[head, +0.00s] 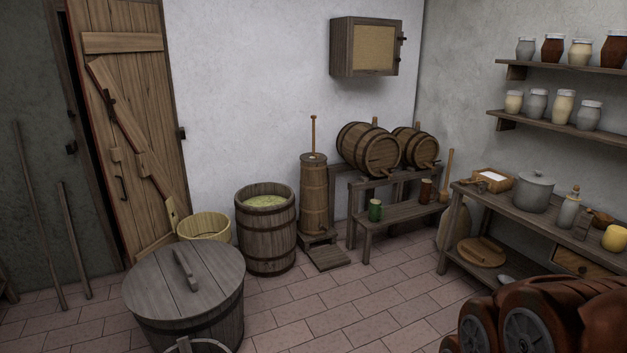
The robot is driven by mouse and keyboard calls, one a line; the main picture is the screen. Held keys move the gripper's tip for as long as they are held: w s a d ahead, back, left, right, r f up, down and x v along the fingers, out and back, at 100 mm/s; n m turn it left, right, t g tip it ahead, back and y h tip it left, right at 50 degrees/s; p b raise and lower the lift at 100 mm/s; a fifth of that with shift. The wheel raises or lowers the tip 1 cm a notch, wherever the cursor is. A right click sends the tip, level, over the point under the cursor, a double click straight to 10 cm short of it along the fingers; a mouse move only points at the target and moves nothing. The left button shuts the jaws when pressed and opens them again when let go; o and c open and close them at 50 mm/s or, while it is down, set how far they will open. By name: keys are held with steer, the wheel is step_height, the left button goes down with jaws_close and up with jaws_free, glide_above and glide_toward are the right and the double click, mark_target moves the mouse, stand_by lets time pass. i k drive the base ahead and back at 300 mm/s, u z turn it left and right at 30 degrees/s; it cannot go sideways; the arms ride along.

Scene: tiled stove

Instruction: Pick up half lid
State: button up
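No separate half lid can be made out for certain. A large wooden tub (188,325) at the lower left is covered by a round grey plank lid (150,285) with a raised wooden handle (186,270). I cannot tell whether this lid is one piece or two halves. A smaller round wooden lid or board (481,253) with a crossbar lies on the lower shelf at the right. My gripper is not in view; reddish-brown parts that look like my arm fill the lower right corner.
An open barrel (266,235), a yellowish tub (204,226) and a churn (314,200) stand behind the covered tub. A bench (400,212) bears two casks. A workbench (500,208) holds a pot (535,193). The tiled floor (330,305) in the middle is clear.

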mark_target(320, 159)
steer(key=z, duration=0.2)
steer(key=i, duration=2)
steer(key=u, duration=0.2)
steer(key=i, duration=1.9)
steer(key=u, duration=0.75)
steer(key=i, duration=0.8)
steer(key=u, duration=0.15)
